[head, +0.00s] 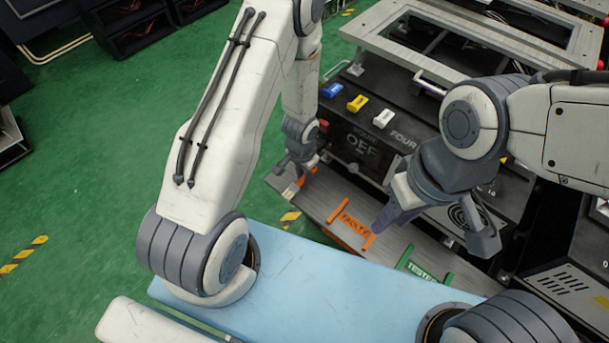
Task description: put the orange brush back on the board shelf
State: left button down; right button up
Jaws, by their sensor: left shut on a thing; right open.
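My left gripper (300,170) is shut at the left end of a grey ledge (323,197) in front of the black machine. Small orange parts (313,171) show at its fingertips. They look like the orange brush, mostly hidden by the fingers. I cannot tell whether it touches the ledge. My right gripper (435,228) is open and empty above the right part of the ledge, its fingers spread wide. I cannot make out for sure which surface is the board shelf.
The ledge carries an orange FAULTY marking (353,222) and a green TESTED marking (422,269). Behind stands the black machine (365,152) with blue, yellow and white switches and an OFF display. A metal frame (385,45) is at the back. Green floor lies open at left.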

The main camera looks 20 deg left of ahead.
pick_arm(q)
jog(key=shift+s+f, duration=0.2)
jog(key=shift+f, duration=0.15)
jog(key=c, duration=0.7)
grip_release()
notch_tip(320, 180, up, 11)
jog(key=p, duration=0.8)
jog(key=shift+s+a+r, duration=0.1)
